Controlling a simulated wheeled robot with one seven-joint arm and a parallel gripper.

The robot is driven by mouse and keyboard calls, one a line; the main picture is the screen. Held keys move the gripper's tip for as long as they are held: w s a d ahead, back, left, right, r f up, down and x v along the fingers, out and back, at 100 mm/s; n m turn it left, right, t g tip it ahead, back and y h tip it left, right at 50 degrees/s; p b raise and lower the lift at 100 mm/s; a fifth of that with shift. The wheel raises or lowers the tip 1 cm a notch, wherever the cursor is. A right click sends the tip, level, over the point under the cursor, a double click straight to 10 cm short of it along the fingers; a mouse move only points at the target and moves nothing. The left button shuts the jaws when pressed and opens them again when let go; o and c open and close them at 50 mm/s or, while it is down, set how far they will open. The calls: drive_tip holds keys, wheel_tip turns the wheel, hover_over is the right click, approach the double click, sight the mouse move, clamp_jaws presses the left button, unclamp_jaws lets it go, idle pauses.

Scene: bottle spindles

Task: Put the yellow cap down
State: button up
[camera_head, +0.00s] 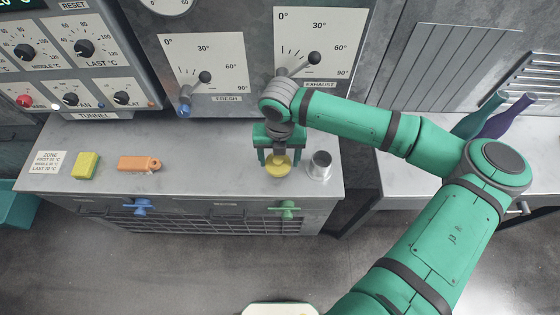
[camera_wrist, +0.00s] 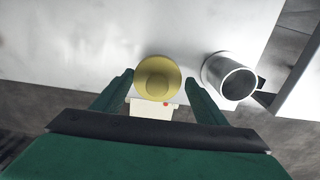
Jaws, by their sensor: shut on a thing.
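The yellow cap (camera_head: 278,170) is a round disc with a raised middle, held between the fingers of my gripper (camera_head: 278,158). My gripper is green, points down and is shut on the cap. In the wrist view the cap (camera_wrist: 157,77) shows between the two fingertips (camera_wrist: 159,82). The cap is over the front part of the grey metal counter (camera_head: 228,165), left of a metal cup. I cannot tell how much room is between the cap and the counter top.
The open metal cup (camera_head: 320,164) stands close to the right of my gripper. An orange block (camera_head: 139,164) and a yellow-green sponge (camera_head: 86,165) lie farther left. Dial panels (camera_head: 204,75) rise behind. Counter between the orange block and my gripper is clear. Two bottles (camera_head: 507,115) lie at right.

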sight(281, 163)
drive_tip(key=shift+w+d+f, duration=0.35)
drive_tip(key=shift+w+f, duration=0.15)
drive_tip(key=shift+f, duration=0.15)
drive_tip(key=shift+w+f, duration=0.15)
drive_tip(key=shift+f, duration=1.55)
drive_tip(key=shift+f, duration=0.15)
drive_tip(key=o, duration=0.6)
